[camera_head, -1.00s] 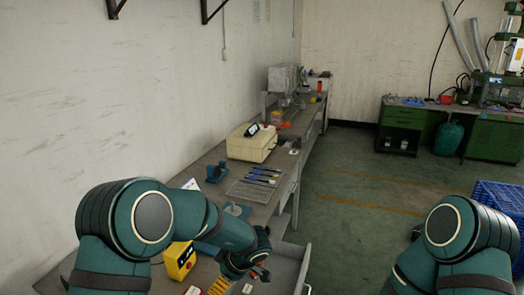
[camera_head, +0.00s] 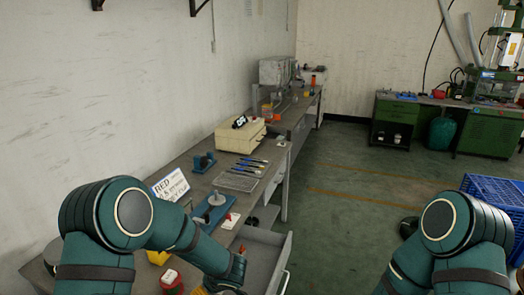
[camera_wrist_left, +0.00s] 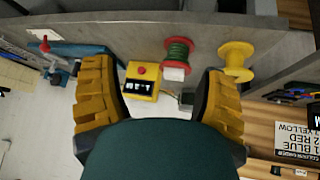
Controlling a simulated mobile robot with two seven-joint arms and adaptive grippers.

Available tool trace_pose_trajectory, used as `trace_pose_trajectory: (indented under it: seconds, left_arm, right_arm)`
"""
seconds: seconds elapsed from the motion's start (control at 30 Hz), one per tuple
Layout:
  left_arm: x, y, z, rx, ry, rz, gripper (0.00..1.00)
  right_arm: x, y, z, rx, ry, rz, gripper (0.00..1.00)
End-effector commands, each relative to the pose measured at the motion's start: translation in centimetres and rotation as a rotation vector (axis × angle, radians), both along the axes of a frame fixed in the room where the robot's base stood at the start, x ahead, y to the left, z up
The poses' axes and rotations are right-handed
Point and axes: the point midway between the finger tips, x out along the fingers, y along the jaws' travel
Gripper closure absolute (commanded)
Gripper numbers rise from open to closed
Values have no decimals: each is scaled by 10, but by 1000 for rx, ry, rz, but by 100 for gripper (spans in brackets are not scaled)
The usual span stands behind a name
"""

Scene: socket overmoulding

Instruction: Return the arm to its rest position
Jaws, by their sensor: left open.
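My left arm (camera_head: 190,240) reaches in from the left over the near end of the workbench (camera_head: 195,177). Its gripper is at the bottom edge of the head view, mostly hidden by the arm. In the left wrist view my left gripper (camera_wrist_left: 160,103) shows two ribbed yellow fingers wide apart, with nothing held between them. A yellow box with a red button (camera_wrist_left: 141,86) lies beyond the gap. My right arm (camera_head: 450,225) shows at the lower right with its elbow bent; its gripper is outside the view.
A red-and-green spool (camera_wrist_left: 179,51) and a yellow spool (camera_wrist_left: 236,56) are near the left gripper. A blue fixture (camera_head: 205,213), a printed sign (camera_head: 163,190) and an open drawer (camera_head: 265,262) are close by. Blue crates (camera_head: 490,190) stand right; the floor between (camera_head: 345,215) is clear.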

Motion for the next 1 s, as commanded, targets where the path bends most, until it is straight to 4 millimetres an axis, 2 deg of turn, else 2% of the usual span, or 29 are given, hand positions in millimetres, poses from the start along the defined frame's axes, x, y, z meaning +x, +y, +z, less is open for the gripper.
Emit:
trace_pose_trajectory:
  seconds: [0.03, 0.17, 0.27, 0.37, 0.5, 0.6, 0.73, 0.83, 1.0]
  left_arm:
    - [-6, 3, -16, -8, 0, -55, 27]
    - [-23, 2, -48, -57, 5, -216, 27]
    - [-45, -5, -72, -115, 28, -343, 27]
    - [-74, -14, -94, -187, 70, -466, 27]
    - [-124, -29, -119, -302, 150, -630, 27]
    - [-160, -38, -129, -378, 210, -727, 27]
    - [-194, -46, -136, -448, 269, -813, 27]
    - [-209, -49, -137, -476, 293, -850, 27]
    - [-214, -51, -137, -487, 303, -865, 27]
  right_arm:
    - [0, 0, -6, -1, 1, -1, 42]
    - [-1, 0, -15, -2, 4, 0, 42]
    - [-2, 0, -22, -2, 6, 2, 42]
    - [-2, 1, -29, -3, 7, 2, 42]
    - [-3, 1, -38, -4, 10, 4, 42]
    - [-4, 1, -43, -5, 11, 4, 42]
    - [-4, 1, -47, -5, 12, 5, 42]
    - [-4, 1, -48, -4, 13, 6, 42]
    - [-4, 2, -48, -5, 13, 6, 42]
